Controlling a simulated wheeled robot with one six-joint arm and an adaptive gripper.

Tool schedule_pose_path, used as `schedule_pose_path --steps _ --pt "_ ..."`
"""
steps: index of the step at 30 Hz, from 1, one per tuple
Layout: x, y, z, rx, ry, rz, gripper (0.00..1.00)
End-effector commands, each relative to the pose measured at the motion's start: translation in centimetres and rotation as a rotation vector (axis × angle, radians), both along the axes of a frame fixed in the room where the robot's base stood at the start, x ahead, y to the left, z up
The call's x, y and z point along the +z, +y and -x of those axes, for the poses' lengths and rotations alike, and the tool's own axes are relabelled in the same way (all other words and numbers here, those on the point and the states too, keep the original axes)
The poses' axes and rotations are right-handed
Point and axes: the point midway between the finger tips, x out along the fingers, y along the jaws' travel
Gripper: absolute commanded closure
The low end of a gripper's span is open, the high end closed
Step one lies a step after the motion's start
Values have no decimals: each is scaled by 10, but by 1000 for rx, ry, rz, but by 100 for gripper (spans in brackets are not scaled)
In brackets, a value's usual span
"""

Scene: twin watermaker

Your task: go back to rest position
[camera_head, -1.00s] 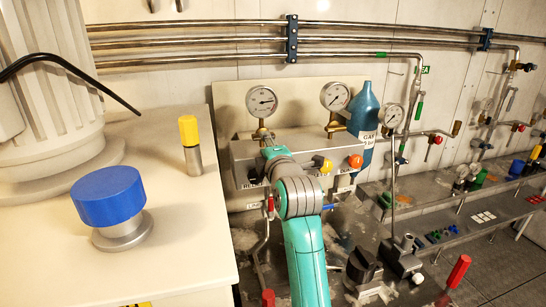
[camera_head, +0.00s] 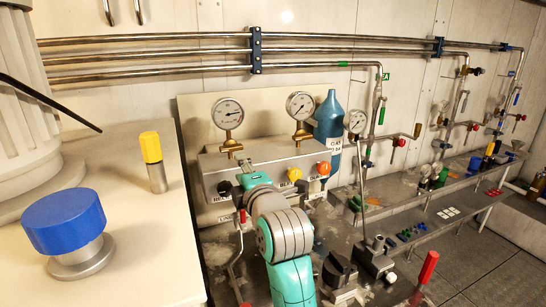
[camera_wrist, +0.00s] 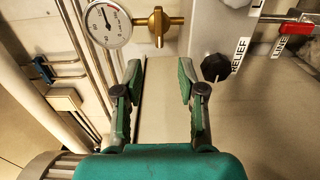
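My gripper (camera_wrist: 160,82) shows in the wrist view with its two green and grey fingers spread apart and nothing between them. In the wrist view a pressure gauge (camera_wrist: 108,22) with a brass fitting (camera_wrist: 157,22) lies beyond the left finger. A black knob (camera_wrist: 215,67) beside the label RELIEF lies just beyond the right finger. I see no contact with either.
A white counter (camera_head: 140,235) at left carries a blue-capped part (camera_head: 64,222) and a yellow-capped cylinder (camera_head: 154,162). A blue bottle (camera_head: 328,118) stands behind the panel. A red-handled valve (camera_head: 427,268) stands at lower right. Open floor (camera_head: 480,255) shows at right.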

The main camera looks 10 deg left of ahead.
Motion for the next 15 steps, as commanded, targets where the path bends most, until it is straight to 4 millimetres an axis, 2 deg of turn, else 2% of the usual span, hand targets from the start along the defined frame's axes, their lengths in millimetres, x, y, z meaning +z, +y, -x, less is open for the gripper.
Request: schedule_pose_path --steps 2,5,10,15 --pt "-8 -3 0 -5 10 -6 60" --pt "-32 -15 1 -21 39 -32 60" --pt "-98 -51 11 -73 118 -122 60" --pt "-164 -92 31 -128 200 -228 60"
